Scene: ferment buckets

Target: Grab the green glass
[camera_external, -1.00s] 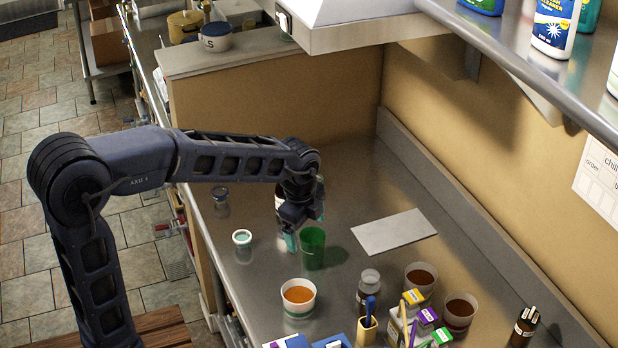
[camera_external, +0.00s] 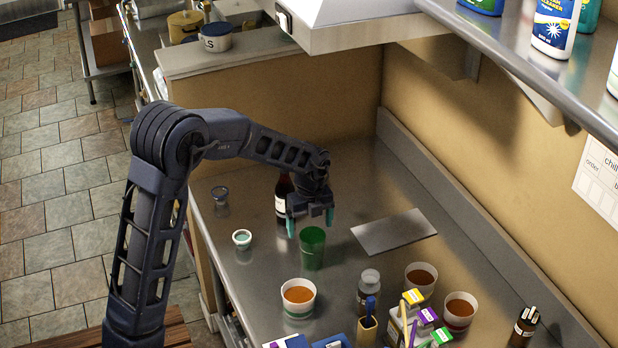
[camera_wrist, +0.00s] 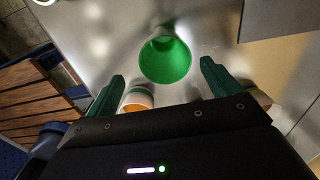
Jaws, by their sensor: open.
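The green glass (camera_external: 312,250) stands upright on the steel counter (camera_external: 265,205). In the wrist view the green glass (camera_wrist: 165,58) shows its open mouth, a little beyond the fingertips and between their lines. My gripper (camera_external: 310,224) is open, with one teal finger on each side above the glass's rim. In the wrist view my gripper (camera_wrist: 162,70) has its two green fingers spread wide with nothing between them. I see no clear contact with the glass.
A dark bottle (camera_external: 281,200) stands close behind my gripper. A cup of orange contents (camera_external: 298,296) stands in front of the glass. A small white jar (camera_external: 242,239) is to the left and a grey sheet (camera_external: 393,232) to the right. Several containers crowd the front right.

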